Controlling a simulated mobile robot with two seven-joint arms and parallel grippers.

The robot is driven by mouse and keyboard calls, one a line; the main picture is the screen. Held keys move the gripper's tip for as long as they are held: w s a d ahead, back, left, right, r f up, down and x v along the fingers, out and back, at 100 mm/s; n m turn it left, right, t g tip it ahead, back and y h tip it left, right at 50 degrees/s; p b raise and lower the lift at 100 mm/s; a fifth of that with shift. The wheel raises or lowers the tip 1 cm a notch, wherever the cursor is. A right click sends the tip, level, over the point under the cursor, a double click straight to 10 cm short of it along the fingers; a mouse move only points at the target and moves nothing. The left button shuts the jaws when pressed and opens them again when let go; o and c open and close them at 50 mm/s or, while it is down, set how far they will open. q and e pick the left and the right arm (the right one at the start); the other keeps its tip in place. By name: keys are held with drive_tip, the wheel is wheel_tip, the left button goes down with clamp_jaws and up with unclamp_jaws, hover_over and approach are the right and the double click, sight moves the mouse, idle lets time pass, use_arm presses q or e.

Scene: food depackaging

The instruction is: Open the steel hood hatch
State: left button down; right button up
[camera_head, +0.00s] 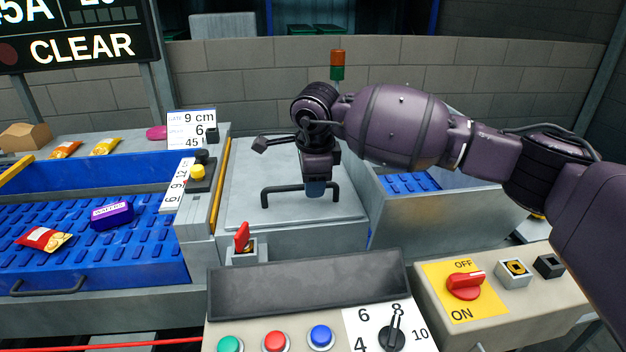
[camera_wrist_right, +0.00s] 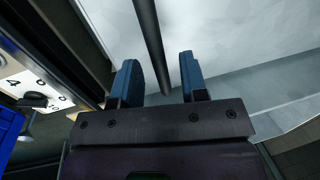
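The steel hood hatch (camera_head: 247,165) is a pale grey panel in the middle of the head view and lies closed on its housing. Its black bar handle (camera_head: 282,188) runs across near the front edge. My right gripper (camera_head: 315,188) points down at the handle's right part and hides some of it. In the right wrist view the two blue fingers (camera_wrist_right: 160,80) are spread, with the handle bar (camera_wrist_right: 148,35) running between them. Gaps show on both sides of the bar. My left gripper is in neither view.
A red switch (camera_head: 242,238) stands just in front of the hatch. A blue conveyor (camera_head: 90,262) with snack packs lies left. A control panel (camera_head: 235,325) with buttons and a red OFF/ON knob (camera_head: 466,284) is in front. A steel bin (camera_head: 440,225) stands right.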

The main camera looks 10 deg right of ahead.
drive_tip(key=shift+c, duration=0.3)
clamp_jaws()
